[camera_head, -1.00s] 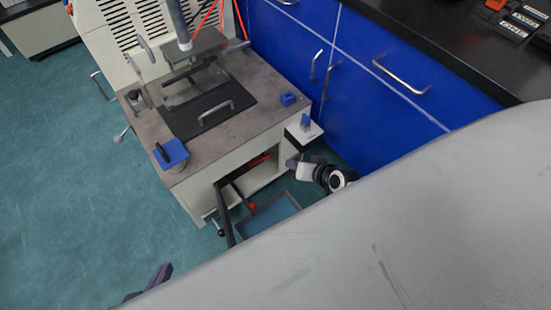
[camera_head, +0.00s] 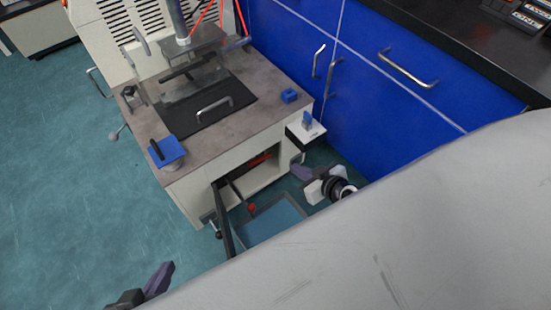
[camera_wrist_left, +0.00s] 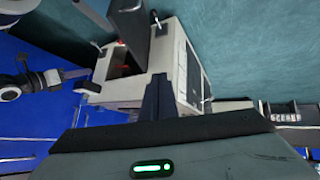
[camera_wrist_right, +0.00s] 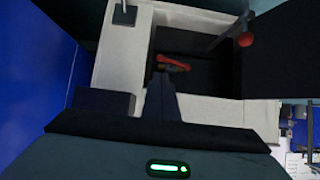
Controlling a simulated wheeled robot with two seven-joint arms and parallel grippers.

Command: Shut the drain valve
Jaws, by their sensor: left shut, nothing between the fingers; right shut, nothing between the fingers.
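A red lever handle (camera_head: 260,160), likely the drain valve's, sits inside the dark open compartment low on the machine's front. In the right wrist view the red handle (camera_wrist_right: 172,62) lies just beyond the fingertips, overlapped by dark shadow. My right gripper (camera_head: 298,171) is shut and empty, in front of and to the right of the compartment. Its fingers (camera_wrist_right: 160,92) point toward the opening; contact with the handle is not visible. My left gripper (camera_head: 162,275) is shut and empty, low over the floor at the left, well apart from the machine.
An open dark door (camera_head: 222,222) stands at the compartment's left. A red ball (camera_head: 252,209) on a dark rod is by the opening, above a blue-bottomed tray (camera_head: 275,222). A white shelf (camera_head: 306,131) juts from the machine's right side, beside blue cabinets (camera_head: 370,85). Floor at left is clear.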

